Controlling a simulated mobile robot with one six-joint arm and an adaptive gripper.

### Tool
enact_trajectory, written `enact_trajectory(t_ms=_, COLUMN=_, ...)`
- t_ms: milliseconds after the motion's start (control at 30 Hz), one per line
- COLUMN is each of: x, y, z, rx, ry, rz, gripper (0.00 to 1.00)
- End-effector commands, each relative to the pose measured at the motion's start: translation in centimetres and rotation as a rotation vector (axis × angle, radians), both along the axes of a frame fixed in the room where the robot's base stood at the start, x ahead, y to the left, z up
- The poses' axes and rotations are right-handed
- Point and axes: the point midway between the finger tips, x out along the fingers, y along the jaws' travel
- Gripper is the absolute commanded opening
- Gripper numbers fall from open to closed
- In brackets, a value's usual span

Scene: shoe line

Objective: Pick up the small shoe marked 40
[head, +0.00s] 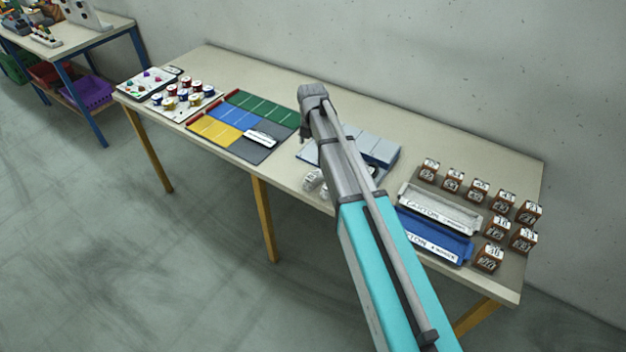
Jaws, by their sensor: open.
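Several small brown blocks with white, number-marked tops (496,228) stand at the right end of the table. They may be the small shoes, but their marks are too small to read surely, and I cannot tell which one is marked 40. My gripper (305,136) is at the far end of my arm, over the middle of the table, well to the left of the brown blocks. Only a little of it shows. It is open, and I see nothing held in it.
A pale tray (440,210) and a blue tray (436,243), both labelled, lie left of the blocks. Small whitish items (313,180) lie by the front edge. A coloured mat (278,108) and paint pots (183,95) are farther left. My arm hides part of the table's middle.

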Motion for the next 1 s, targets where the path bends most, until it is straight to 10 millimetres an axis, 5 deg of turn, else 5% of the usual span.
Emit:
enact_trajectory(t_ms=367, x=0.0, y=0.0, z=-0.8, rx=0.0, ry=0.0, rz=-0.002, gripper=1.0)
enact_trajectory(t_ms=1000, x=0.0, y=0.0, z=-5.7, rx=0.0, ry=0.0, rz=-0.003, gripper=1.0)
